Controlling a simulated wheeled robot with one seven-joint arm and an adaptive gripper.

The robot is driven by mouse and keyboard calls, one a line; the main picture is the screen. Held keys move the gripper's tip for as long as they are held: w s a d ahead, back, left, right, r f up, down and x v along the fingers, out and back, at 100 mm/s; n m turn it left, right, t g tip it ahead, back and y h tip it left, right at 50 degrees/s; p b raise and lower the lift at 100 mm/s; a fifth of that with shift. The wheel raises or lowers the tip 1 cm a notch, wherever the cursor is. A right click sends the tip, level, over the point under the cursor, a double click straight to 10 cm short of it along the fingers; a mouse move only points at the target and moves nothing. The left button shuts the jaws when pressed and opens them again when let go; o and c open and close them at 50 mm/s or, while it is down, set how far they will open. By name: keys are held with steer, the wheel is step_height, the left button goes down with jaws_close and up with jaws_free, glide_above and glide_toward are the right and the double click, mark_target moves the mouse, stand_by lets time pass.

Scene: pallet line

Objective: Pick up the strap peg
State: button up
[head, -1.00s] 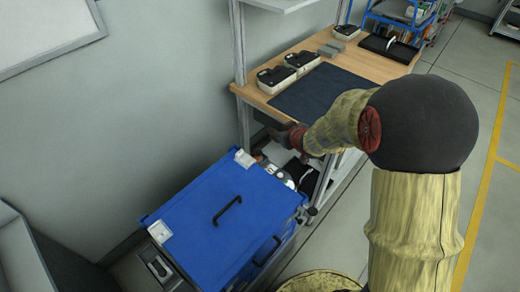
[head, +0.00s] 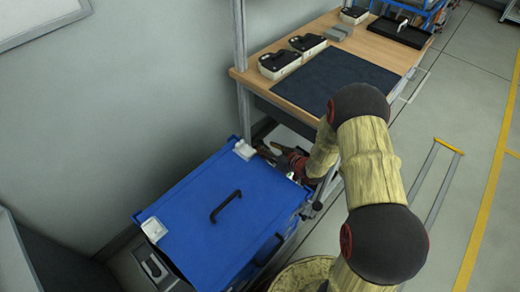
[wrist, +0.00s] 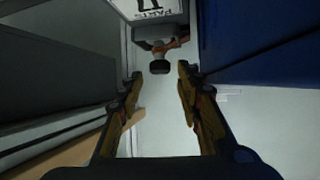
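My gripper (head: 268,154) reaches down between the blue lidded box and the wooden workbench in the head view. In the wrist view my gripper (wrist: 159,74) is open, with its two fingers apart and nothing between the pads. A small dark knob-like piece (wrist: 160,67) shows beyond the fingertips, under a grey and orange part; it may be the strap peg, but the view is too dark and small to be sure. In the head view the peg cannot be made out, and my arm and the box hide much of that area.
The blue box (head: 190,235) with a black handle stands close beside my gripper; its blue side fills the wrist view's upper right. The workbench (head: 290,95) carries a dark mat (head: 335,85) and several cases.

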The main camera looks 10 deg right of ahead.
mark_target(262, 145)
steer(key=b+x, duration=0.2)
steer(key=x, duration=0.4)
steer(key=shift+w+a+f, duration=0.1)
steer(key=shift+w+a, duration=0.1)
steer(key=shift+w, duration=0.4)
jaws_close()
